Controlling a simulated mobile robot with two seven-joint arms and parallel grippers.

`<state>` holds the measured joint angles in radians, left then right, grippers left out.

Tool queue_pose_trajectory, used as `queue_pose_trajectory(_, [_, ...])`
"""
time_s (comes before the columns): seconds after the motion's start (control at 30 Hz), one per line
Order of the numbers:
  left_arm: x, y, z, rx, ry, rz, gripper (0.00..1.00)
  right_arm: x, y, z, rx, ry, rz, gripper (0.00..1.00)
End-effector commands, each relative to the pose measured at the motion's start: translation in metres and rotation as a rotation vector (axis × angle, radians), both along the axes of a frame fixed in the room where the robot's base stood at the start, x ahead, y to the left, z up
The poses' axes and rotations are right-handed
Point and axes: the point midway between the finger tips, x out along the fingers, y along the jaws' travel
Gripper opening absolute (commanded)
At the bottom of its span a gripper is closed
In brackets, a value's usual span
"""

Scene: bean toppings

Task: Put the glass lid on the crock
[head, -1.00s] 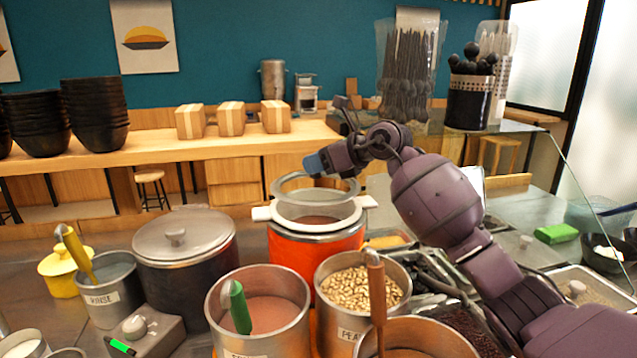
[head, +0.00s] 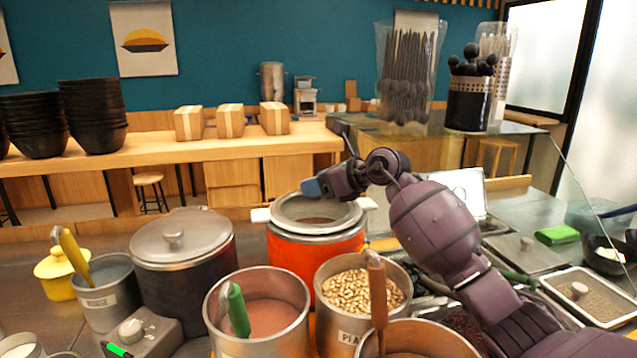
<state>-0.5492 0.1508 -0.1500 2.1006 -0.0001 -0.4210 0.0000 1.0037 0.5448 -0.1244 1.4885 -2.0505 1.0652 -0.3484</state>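The glass lid (head: 290,222) is a clear disc with a grey rim. It lies level over the mouth of the orange crock (head: 316,262), inside the crock's white collar. I cannot tell whether it rests fully on the rim. My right gripper (head: 312,189) reaches in from the right, its blue fingertip at the far side of the lid. It appears shut on the lid there; its grip is small and partly hidden. My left gripper is not in view.
A pot of beans (head: 358,288) and a pot of pink liquid (head: 262,310) with ladles stand in front of the crock. A dark pot with a steel lid (head: 180,240) stands to its left. Trays and a green packet (head: 557,235) lie at right.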

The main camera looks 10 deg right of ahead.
Motion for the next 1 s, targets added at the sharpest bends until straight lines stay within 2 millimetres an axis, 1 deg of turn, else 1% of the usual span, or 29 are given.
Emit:
queue_pose_trajectory(0.03, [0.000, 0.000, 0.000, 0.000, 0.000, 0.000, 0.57, 0.000, 0.000, 0.000, 0.000, 0.000, 0.000, 0.60])
queue_pose_trajectory(0.07, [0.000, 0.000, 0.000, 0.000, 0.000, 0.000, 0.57, 0.000, 0.000, 0.000, 0.000, 0.000, 0.000, 0.64])
queue_pose_trajectory(0.33, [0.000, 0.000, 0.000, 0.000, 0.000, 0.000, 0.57, 0.000, 0.000, 0.001, 0.000, 0.000, 0.000, 0.64])
queue_pose_trajectory(0.47, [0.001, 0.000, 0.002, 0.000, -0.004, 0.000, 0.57, -0.003, -0.003, 0.006, -0.002, 0.000, -0.001, 0.64])
queue_pose_trajectory(0.57, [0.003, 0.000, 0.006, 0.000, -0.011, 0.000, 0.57, -0.011, -0.013, 0.012, -0.004, -0.002, -0.003, 0.64])
queue_pose_trajectory(0.73, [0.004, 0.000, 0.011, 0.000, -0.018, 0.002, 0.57, -0.033, -0.034, 0.026, -0.004, -0.004, -0.002, 0.64])
queue_pose_trajectory(1.0, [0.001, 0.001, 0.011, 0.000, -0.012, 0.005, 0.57, -0.064, -0.064, 0.042, -0.003, -0.001, -0.002, 0.64])
